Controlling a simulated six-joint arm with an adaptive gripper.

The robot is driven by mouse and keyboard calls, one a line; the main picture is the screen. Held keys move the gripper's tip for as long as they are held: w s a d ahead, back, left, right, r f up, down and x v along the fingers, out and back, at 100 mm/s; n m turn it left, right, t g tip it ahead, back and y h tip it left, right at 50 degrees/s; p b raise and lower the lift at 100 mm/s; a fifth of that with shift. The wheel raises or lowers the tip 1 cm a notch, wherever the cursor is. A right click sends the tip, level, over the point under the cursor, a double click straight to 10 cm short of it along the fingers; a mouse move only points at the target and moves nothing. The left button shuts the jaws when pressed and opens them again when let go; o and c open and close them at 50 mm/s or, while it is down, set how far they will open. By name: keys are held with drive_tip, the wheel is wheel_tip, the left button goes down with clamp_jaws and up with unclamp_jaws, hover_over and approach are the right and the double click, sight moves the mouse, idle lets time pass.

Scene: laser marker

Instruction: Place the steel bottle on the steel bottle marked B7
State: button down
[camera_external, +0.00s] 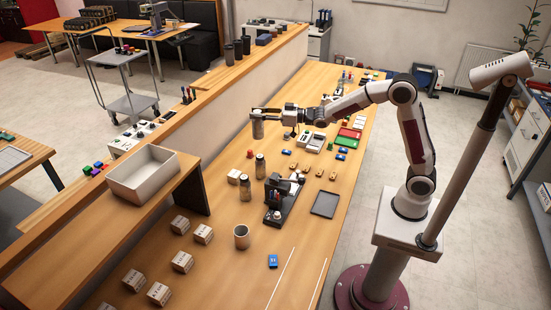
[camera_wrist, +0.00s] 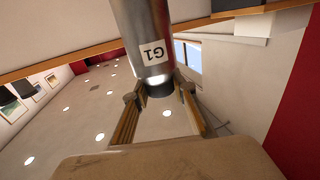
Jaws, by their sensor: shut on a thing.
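My gripper (camera_external: 262,112) is shut on a steel bottle (camera_external: 258,129) and holds it upright above the table. In the wrist view the held bottle (camera_wrist: 143,28) bears a white label reading G1, which appears upside down, and the gripper fingers (camera_wrist: 160,95) lie on both sides of its dark end. Two more steel bottles stand on the table, one (camera_external: 260,167) below the held bottle in the picture and one (camera_external: 245,188) further left and nearer. Their markings are too small to read, so I cannot tell which is B7.
A black device (camera_external: 283,193) stands right of the standing bottles, with a metal cup (camera_external: 241,237) nearer. Several white boxes (camera_external: 183,262) lie at the near left. A dark tray (camera_external: 326,204) lies at the right.

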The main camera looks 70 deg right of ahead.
sight(259, 134)
drive_tip(key=shift+w+d+f+m+h, duration=0.2)
drive_tip(key=shift+d+f+m+h, duration=0.25)
drive_tip(key=shift+d+f, duration=0.3)
drive_tip(key=shift+f, duration=3.15)
drive_tip(key=shift+f, duration=1.95)
drive_tip(key=c, duration=1.6)
unclamp_jaws()
drive_tip(key=shift+c, duration=0.2)
